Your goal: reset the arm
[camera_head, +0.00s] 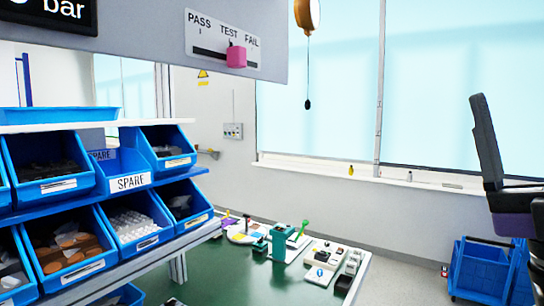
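Shelves of blue bins (66,183) fill the left side. An overhead panel carries a PASS/TEST/FAIL slider with a pink knob (236,57). A cord (308,70) hangs from above. A dark chair (489,150) and blue crates (482,268) stand at right.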

